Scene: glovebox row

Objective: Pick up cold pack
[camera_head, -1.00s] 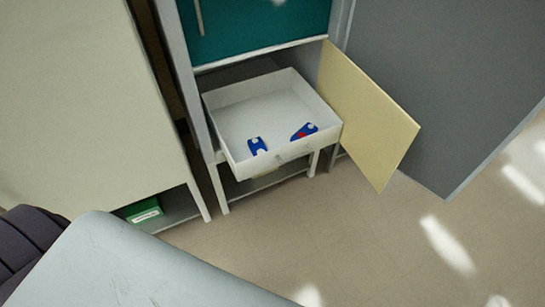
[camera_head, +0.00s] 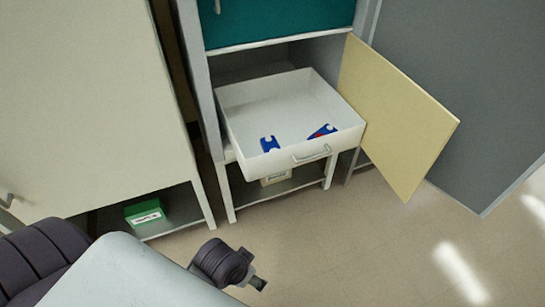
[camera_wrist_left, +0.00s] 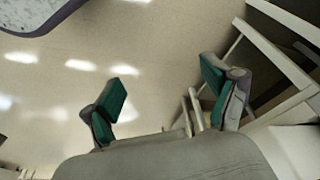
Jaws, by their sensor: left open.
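Two small blue packs lie flat on the floor of an open white drawer (camera_head: 250,95), near its front wall. The left pack (camera_head: 269,143) is blue with white patches; the right pack (camera_head: 322,132) is blue with white and a red part. I cannot tell which is the cold pack. My left gripper (camera_head: 257,284) shows at the bottom of the head view, low in front of the drawer and apart from it. In the left wrist view its green-padded fingers (camera_wrist_left: 166,84) are spread with nothing between them. My right gripper is not in view.
A pale yellow door (camera_head: 398,115) stands open right of the drawer. A teal front (camera_head: 280,20) is above it. A white cabinet (camera_head: 85,100) stands at left, with a green box (camera_head: 146,212) on its low shelf. The floor (camera_head: 360,240) at front right is clear.

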